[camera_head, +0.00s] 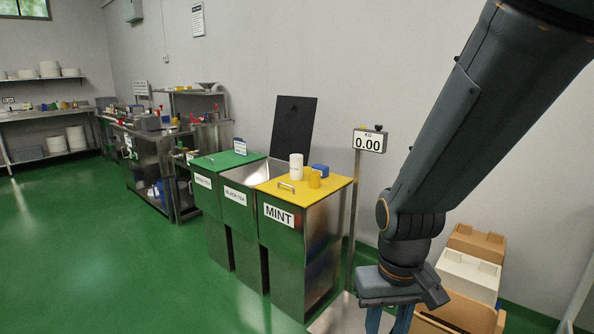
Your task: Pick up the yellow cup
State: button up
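A small yellow cup (315,180) stands on the yellow lid (332,185) of the bin labelled MINT. A white cylinder (296,167) stands just left of it, and a small blue block (321,170) is close behind it. My gripper (388,320) hangs pointing down at the bottom of the picture, right of the MINT bin and well below and away from the cup. Its two fingers are spread apart with nothing seen between them; the fingertips are cut off by the frame's lower edge.
The lid has a metal handle (286,187). A scale display (368,142) reading 0.00 stands on a post behind the bin. More bins (238,195) stand to the left, one with a raised dark lid (293,125). Boxes (468,273) are at the right. The green floor (110,270) is clear at left.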

aim_at(314, 176)
jog(key=u, duration=0.4)
jog(key=k, duration=0.5)
jog(key=u, duration=1.05)
jog(key=i, duration=2.3)
jog(key=z, duration=0.8)
jog(key=i, duration=1)
jog(key=z, duration=1.65)
jog(key=i, duration=1)
jog(key=z, duration=0.1)
